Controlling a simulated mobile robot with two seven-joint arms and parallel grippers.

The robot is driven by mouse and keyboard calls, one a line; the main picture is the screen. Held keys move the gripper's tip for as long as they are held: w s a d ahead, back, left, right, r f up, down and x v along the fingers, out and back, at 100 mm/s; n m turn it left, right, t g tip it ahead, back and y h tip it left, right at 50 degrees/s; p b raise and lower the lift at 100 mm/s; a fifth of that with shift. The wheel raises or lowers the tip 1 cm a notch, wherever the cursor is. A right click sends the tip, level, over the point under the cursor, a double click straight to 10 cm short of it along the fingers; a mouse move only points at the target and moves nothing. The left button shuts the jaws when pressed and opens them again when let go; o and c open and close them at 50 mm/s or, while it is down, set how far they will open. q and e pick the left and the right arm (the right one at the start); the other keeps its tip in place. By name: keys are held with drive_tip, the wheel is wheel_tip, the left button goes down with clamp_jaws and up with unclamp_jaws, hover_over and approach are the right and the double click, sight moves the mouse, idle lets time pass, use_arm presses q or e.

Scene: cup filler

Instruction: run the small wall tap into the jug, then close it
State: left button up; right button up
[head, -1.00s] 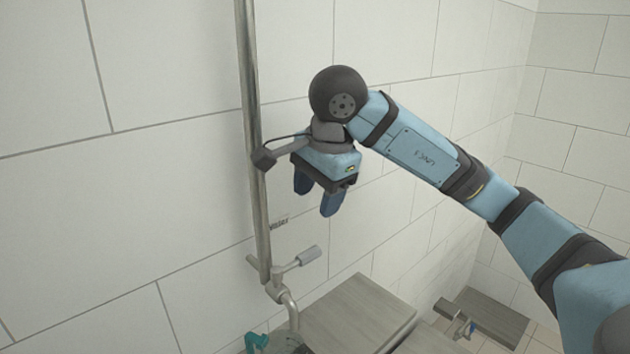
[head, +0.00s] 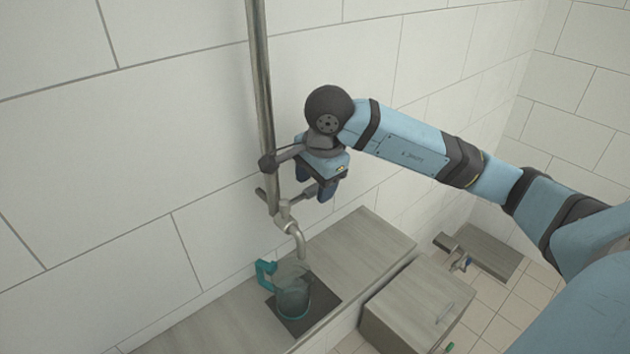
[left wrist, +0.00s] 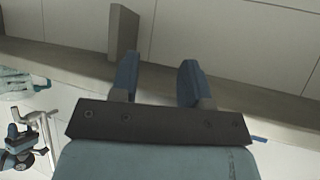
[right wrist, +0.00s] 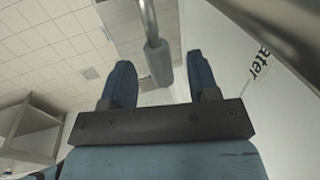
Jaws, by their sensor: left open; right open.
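The small wall tap (head: 287,215) is a metal fitting at the foot of a vertical pipe, with its spout curving down. The clear jug (head: 293,297), with a teal handle and base, stands upright on a dark mat (head: 325,299) below the spout. I cannot make out any water stream. My right gripper (head: 316,191) is open at the tap's lever. In the right wrist view the grey lever end (right wrist: 158,65) lies between my open fingers (right wrist: 160,88). My left gripper (left wrist: 157,80) is open and empty, outside the head view.
The vertical pipe (head: 260,90) runs up the tiled wall close to my right gripper. A wooden counter (head: 362,240) carries the mat. A lower wooden cabinet (head: 418,305) stands to the right. A "Water" label (right wrist: 262,64) is on the wall.

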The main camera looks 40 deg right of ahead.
drive_tip(key=shift+f, duration=0.4)
drive_tip(key=shift+c, duration=0.3)
clamp_jaws()
drive_tip(key=shift+s+a+m+h+b, duration=0.1)
drive_tip(key=shift+s+m+h+b, duration=0.1)
drive_tip(key=shift+s+m, duration=0.5)
drive_tip(key=shift+s+m+h+b, duration=0.1)
drive_tip(key=shift+s+m+b, duration=0.15)
drive_tip(key=shift+m, duration=0.75)
